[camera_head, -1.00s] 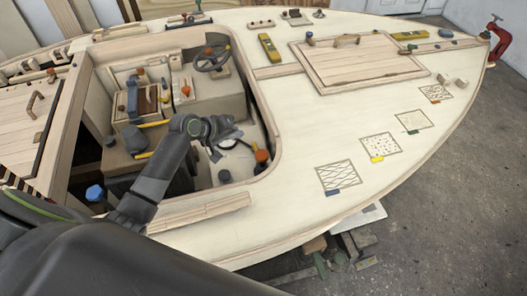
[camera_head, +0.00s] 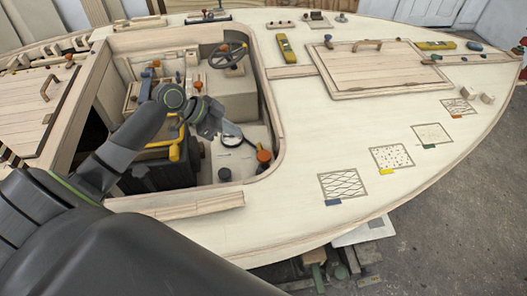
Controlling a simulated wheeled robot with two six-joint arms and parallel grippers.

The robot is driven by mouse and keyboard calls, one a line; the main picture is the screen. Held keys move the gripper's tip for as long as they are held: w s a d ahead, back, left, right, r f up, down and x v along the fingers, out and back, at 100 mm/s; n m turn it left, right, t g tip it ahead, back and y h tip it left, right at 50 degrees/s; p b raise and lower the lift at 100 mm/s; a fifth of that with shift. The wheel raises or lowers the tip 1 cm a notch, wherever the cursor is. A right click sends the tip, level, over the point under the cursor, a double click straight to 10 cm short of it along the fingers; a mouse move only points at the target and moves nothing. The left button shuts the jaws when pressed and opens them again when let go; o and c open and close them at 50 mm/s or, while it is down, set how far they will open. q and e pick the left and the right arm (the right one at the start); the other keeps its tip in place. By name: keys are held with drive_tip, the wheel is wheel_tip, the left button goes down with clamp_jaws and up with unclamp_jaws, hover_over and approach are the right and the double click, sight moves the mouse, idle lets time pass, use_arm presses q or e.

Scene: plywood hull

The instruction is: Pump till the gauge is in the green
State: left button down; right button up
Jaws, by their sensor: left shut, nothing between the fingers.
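A round pale dial with a dark rim (camera_head: 232,135), which looks like the gauge, sits on the floor of the cockpit well. Its needle and colour zones are too small to read. My left gripper (camera_head: 212,122) is shut and empty just above and left of the dial, apart from it as far as I can tell. An orange-topped knob (camera_head: 264,157) stands right of the dial. My right gripper is not in view.
The cockpit rim (camera_head: 279,125) surrounds the well. A steering wheel (camera_head: 228,56) stands at its back. A wooden hatch (camera_head: 385,75) and patterned squares (camera_head: 343,185) lie on the deck to the right, with bare deck between.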

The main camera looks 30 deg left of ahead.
use_arm(q)
drive_tip(key=shift+s, duration=0.1)
idle(0.3)
drive_tip(key=p, duration=0.2)
hover_over(259, 157)
wheel_tip(259, 157, down, 7)
drive_tip(key=shift+d+f, duration=0.1)
drive_tip(key=shift+d, duration=0.05)
wheel_tip(259, 157, down, 2)
drive_tip(key=shift+f, duration=0.2)
drive_tip(key=shift+a+f, duration=0.2)
drive_tip(key=shift+f, duration=0.5)
wheel_tip(259, 157, down, 4)
drive_tip(key=b, duration=0.4)
drive_tip(key=shift+s+f, duration=0.1)
drive_tip(key=shift+f, duration=0.05)
drive_tip(key=shift+s, duration=0.1)
